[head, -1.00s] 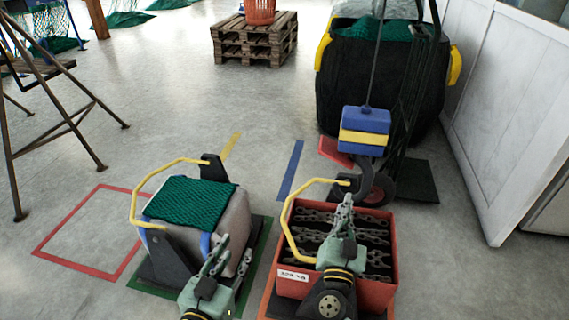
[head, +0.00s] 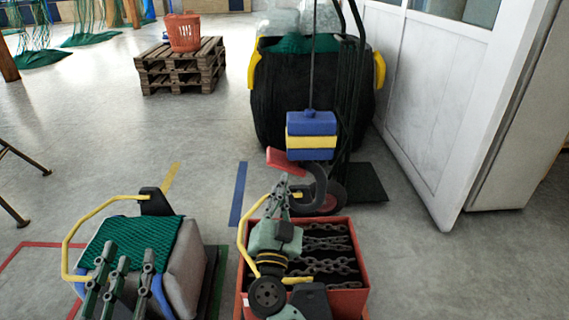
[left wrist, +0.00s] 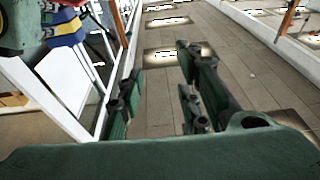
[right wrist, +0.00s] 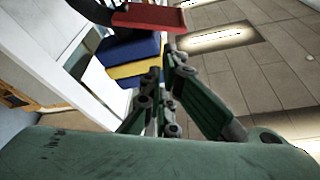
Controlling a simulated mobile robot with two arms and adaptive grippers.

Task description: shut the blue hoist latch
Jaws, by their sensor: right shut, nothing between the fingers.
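The blue hoist is a block (head: 311,122) in blue and yellow, hanging on a line above a dark hook (head: 318,188). Its red latch (head: 286,161) sticks out to the left, away from the hook tip, so it stands open. My right gripper (head: 283,180) is shut and empty, its fingertips just below the latch; I cannot tell whether they touch. The right wrist view shows the latch (right wrist: 150,17) just beyond the fingertips (right wrist: 163,75). My left gripper (head: 122,264) is open and empty in front of the green-netted load; its fingers (left wrist: 158,90) are spread in the left wrist view.
A red crate of chains (head: 358,268) with a yellow bail stands below the hook. The grey load with green netting (head: 190,265) and its own yellow bail is at left.

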